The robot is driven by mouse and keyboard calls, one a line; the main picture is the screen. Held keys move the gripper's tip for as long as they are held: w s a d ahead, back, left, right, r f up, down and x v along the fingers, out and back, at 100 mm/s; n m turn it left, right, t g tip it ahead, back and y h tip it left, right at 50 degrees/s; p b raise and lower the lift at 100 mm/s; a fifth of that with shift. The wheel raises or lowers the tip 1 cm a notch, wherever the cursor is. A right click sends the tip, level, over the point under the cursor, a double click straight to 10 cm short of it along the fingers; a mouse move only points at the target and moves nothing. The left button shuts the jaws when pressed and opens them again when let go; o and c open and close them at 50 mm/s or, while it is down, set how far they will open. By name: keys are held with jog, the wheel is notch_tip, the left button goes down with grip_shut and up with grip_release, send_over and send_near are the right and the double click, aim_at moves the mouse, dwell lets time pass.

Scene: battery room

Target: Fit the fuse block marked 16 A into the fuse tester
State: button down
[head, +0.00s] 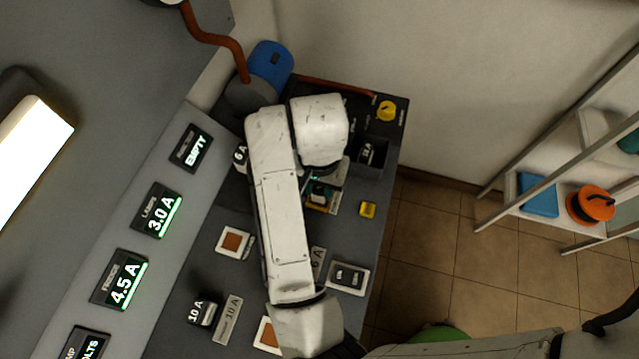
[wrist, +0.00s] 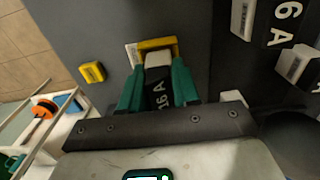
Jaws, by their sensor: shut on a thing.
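My gripper (wrist: 157,76) has green fingers shut on the fuse block marked 16 A (wrist: 160,97), a dark block with a pale end. A yellow bracket (wrist: 157,43) beside a pale plate lies just past the block's far end. I cannot tell whether block and bracket touch. In the head view my gripper (head: 318,190) is low over the dark bench, mostly hidden by my arm, with yellow edges showing beside it. No thing in view is clearly labelled as the fuse tester; part of the bench is hidden under my arm.
A small yellow block (head: 367,209) sits right of my gripper. A dark bin (head: 372,157) holds a labelled block near a yellow knob (head: 386,110). A 10 A block (head: 202,312) and a white-framed socket piece (head: 348,277) lie nearer. Displays line the left panel; one reads EMPTY (head: 192,149).

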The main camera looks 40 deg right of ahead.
jog(key=shift+f+b, duration=0.5)
jog(key=shift+f, duration=0.1)
jog(key=c, duration=1.1)
grip_release()
jog(key=shift+r, duration=0.1)
jog(key=shift+r+p, duration=3.25)
jog(key=shift+r, duration=0.85)
jog(key=shift+r+p, duration=0.35)
jog(key=shift+r, duration=1)
